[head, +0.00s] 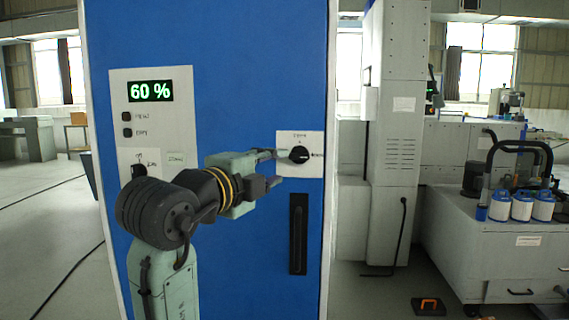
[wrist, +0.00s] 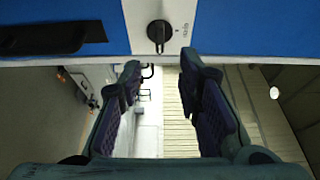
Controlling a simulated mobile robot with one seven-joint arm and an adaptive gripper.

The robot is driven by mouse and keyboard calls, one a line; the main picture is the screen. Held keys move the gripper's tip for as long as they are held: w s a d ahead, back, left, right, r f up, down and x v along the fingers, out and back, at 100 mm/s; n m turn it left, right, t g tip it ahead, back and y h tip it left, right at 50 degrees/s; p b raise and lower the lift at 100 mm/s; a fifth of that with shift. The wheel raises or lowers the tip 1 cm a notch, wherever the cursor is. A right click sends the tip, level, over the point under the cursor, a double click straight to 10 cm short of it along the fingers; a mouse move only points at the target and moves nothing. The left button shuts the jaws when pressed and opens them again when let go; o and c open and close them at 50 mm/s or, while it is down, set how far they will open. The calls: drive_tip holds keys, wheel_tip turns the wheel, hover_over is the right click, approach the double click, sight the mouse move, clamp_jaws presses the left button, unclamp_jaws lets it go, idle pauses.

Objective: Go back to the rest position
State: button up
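My gripper (head: 269,169) is at the front of a blue cabinet, close to a black rotary knob (head: 299,155) on a white plate. In the wrist view the two fingers of my gripper (wrist: 160,95) stand wide apart with nothing between them. The knob (wrist: 158,33) shows beyond the fingertips and apart from them. My arm reaches up from below, bent toward the cabinet.
A grey cart (head: 520,250) with white canisters stands at right. An orange-marked black item (head: 429,306) lies on the floor.

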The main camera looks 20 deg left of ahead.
drive_tip(key=shift+s, duration=0.85)
